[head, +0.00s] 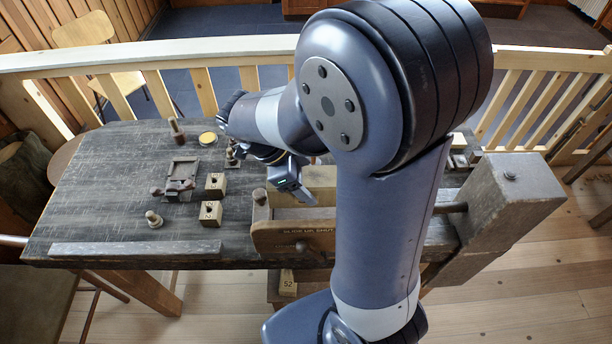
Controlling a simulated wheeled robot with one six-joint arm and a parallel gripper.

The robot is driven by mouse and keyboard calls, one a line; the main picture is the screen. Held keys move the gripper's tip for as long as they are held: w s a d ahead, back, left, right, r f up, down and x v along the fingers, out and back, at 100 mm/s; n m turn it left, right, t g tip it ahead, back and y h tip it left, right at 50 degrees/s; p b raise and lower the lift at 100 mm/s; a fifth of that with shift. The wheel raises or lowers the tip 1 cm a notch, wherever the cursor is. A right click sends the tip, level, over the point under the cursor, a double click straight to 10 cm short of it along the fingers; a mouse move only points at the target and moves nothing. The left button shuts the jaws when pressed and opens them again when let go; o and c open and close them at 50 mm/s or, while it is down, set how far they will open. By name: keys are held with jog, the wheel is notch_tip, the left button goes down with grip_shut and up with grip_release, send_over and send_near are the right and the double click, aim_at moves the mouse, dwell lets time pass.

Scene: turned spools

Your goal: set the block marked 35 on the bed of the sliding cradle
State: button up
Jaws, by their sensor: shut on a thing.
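My gripper (290,181) is low over the right half of the bench, beside the wooden vise. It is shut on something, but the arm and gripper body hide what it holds. A dark low fixture with a flat bed and knobs (180,173), which looks like the sliding cradle, sits on the bench left of my gripper. I see no block that I can read as 35.
The vise jaw (290,238) bears lettering at the bench's front. A block marked 52 (288,283) is below it. A turned spool (153,219), a yellow disc (208,138), and an upright peg (176,130) stand around the fixture. A strip (135,248) edges the front.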

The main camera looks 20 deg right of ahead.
jog(key=shift+f+b, duration=1.65)
jog(key=shift+f, duration=1.2)
notch_tip(320, 180, down, 6)
jog(key=b, duration=0.5)
jog(key=shift+r, duration=0.2)
jog(key=shift+b, duration=0.45)
jog(key=shift+d, duration=0.1)
jog(key=o, duration=1.3)
jog(key=shift+o, duration=0.2)
jog(key=shift+o, duration=0.7)
jog(key=shift+f, duration=0.1)
jog(key=shift+c, duration=0.2)
